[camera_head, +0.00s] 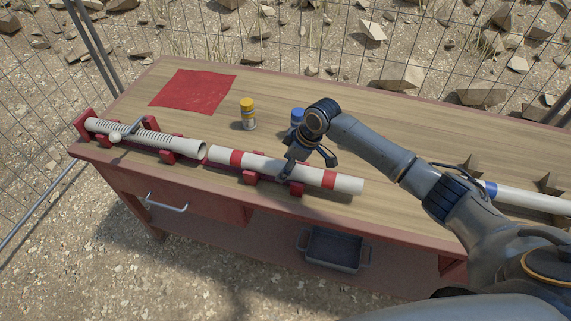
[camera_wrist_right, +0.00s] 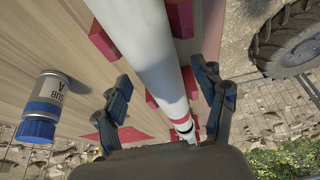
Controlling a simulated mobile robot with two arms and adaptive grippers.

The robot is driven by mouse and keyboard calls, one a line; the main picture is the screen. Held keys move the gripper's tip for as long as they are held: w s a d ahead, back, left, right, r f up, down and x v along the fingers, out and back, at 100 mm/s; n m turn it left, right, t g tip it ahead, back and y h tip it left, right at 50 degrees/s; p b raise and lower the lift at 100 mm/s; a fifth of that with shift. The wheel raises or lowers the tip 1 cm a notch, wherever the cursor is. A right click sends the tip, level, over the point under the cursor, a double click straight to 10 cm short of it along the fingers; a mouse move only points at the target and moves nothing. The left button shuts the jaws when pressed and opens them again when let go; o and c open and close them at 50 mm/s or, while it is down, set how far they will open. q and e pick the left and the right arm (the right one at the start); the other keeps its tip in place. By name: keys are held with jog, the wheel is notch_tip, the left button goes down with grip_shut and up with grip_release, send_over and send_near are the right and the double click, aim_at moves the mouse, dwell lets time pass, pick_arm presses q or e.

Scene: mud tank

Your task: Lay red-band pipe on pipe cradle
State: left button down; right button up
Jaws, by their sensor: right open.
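The red-band pipe (camera_head: 260,165), white with two red bands, lies along the front of the bench. It appears to rest on the red blocks of the pipe cradle (camera_head: 251,179). Its left end is close to the open end of a ribbed grey pipe (camera_head: 165,139), which lies on more red blocks. My right gripper (camera_head: 308,165) is open over the right part of the red-band pipe. In the right wrist view, a white pipe (camera_wrist_right: 145,48) runs between the spread fingers with space on both sides; contact cannot be told. My left gripper is not in view.
A blue-capped bottle (camera_head: 297,117) stands behind the gripper, and a yellow-capped bottle (camera_head: 248,115) stands left of it. A red cloth (camera_head: 193,91) lies at the back left. A blue-banded pipe (camera_head: 525,199) lies at the right. The back middle of the bench is clear.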

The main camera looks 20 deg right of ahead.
jog(key=v, duration=1.2)
jog(key=s+a+f+m, duration=0.1)
jog(key=s+a+f, duration=0.35)
jog(key=s, duration=0.25)
jog(key=s+a+f+m, duration=0.2)
jog(key=s+a+f, duration=0.2)
jog(key=s+f, duration=0.3)
jog(key=s+d+m+t+h, duration=0.1)
jog(key=s+d+m+h, duration=0.2)
jog(key=s, duration=0.4)
jog(key=s+d+m, duration=0.3)
jog(key=s+d, duration=0.2)
jog(key=s, duration=0.3)
notch_tip(320, 180, down, 28)
jog(key=s+g, duration=0.1)
jog(key=s, duration=0.1)
jog(key=s+d+f+g, duration=0.1)
jog(key=s+d+f, duration=0.2)
jog(key=s+f, duration=1.1)
jog(key=shift+s+h, duration=0.3)
jog(key=shift+s, duration=0.8)
